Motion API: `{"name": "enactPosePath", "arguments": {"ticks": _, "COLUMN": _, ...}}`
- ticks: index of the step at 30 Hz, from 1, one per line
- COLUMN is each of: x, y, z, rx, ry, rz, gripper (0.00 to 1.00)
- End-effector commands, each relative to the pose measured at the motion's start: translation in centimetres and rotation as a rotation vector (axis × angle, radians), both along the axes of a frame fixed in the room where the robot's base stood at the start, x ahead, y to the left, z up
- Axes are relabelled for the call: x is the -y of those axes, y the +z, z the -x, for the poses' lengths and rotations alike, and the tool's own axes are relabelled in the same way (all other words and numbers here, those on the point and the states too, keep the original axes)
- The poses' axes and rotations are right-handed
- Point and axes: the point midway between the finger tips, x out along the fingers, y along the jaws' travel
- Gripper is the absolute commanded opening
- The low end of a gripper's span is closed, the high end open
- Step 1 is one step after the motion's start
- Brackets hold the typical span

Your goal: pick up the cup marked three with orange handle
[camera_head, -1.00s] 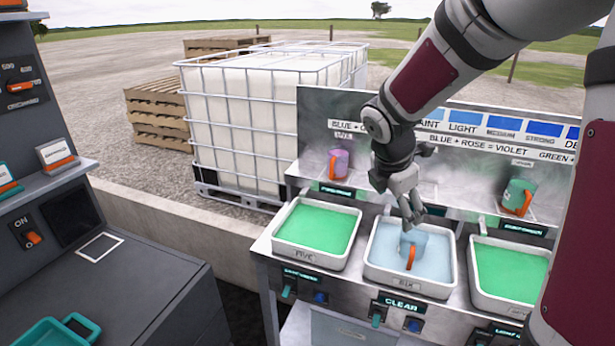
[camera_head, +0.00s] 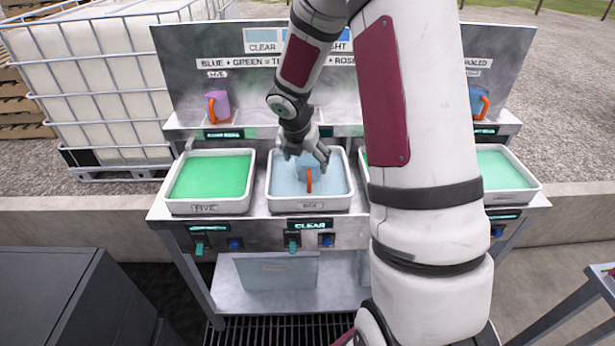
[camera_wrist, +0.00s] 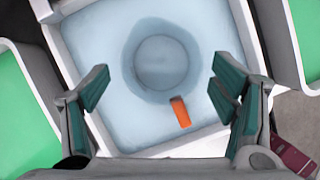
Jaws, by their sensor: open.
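A pale blue cup (camera_head: 303,169) with an orange handle (camera_head: 309,181) stands in the blue liquid of the middle white tray (camera_head: 310,204). Its number mark cannot be read. In the wrist view the cup (camera_wrist: 161,60) is seen from above, with its handle (camera_wrist: 180,112) pointing toward the lower right. My gripper (camera_head: 308,157) is just above the cup and partly overlaps it in the head view. In the wrist view my gripper (camera_wrist: 160,86) is open and empty, with one finger on each side of the cup, apart from it.
A tray marked five (camera_head: 208,207) with green liquid stands close on the left, and another green tray (camera_head: 513,196) on the right. A purple cup (camera_head: 220,104) and a blue cup (camera_head: 475,100) sit on the back shelf. My arm hides part of the bench.

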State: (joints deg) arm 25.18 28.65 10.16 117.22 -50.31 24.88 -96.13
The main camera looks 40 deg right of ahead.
Motion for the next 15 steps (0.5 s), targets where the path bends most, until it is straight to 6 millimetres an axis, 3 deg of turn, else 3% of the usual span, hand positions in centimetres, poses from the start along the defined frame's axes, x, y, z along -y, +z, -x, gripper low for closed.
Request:
{"name": "enactPosePath", "arguments": {"ticks": 5, "x": 0.3, "y": -1.0, "z": -0.1, "rx": -0.001, "ry": -0.003, "rz": 0.0, "gripper": 0.79}}
{"name": "enactPosePath", "arguments": {"ticks": 15, "x": 1.6, "y": -4.9, "z": -0.9, "rx": -0.001, "ry": -0.001, "rz": -0.001, "gripper": 0.79}}
